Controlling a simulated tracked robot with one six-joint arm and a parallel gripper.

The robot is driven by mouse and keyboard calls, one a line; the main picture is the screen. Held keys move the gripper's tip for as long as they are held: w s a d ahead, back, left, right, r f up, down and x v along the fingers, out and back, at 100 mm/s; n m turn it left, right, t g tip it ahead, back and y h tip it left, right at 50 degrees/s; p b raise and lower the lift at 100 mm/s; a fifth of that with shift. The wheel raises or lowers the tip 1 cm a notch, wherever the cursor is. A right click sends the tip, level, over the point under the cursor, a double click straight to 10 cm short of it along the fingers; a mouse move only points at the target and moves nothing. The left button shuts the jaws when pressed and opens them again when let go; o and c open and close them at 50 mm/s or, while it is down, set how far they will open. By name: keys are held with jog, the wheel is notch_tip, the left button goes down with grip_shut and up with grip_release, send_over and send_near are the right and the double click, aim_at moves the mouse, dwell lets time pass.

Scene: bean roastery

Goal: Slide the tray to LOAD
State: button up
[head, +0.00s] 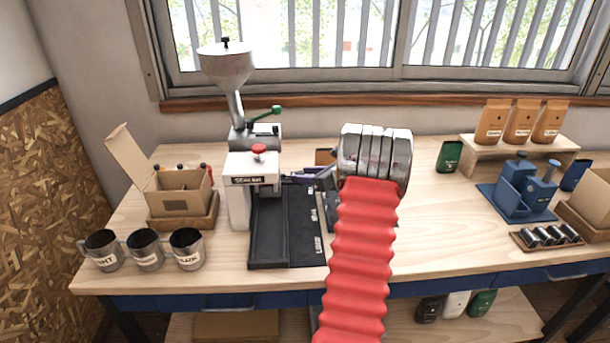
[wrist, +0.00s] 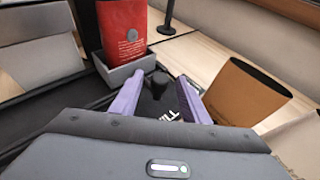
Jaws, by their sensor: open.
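In the wrist view a grey tray (wrist: 140,75) holds an upright red bag (wrist: 122,30). A black knob (wrist: 156,84) is at the tray's near side. My gripper (wrist: 161,78) is open, its purple fingers on either side of the knob; I cannot tell if they touch it. In the head view my gripper (head: 301,178) is at the right of the sealer (head: 239,200), near the far end of the black track (head: 283,238). LOAD is printed at the track's near right edge. My arm and gripper hide the tray there.
A brown bag (wrist: 245,92) stands close right of my fingers in the wrist view. Metal mugs (head: 145,250) and an open cardboard box (head: 180,193) are left of the sealer. A blue device (head: 525,190) stands at the right. The near part of the track is clear.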

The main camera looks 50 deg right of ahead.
jog(key=shift+w+f, duration=0.1)
jog(key=shift+w, duration=0.1)
jog(key=shift+c, duration=0.7)
grip_shut()
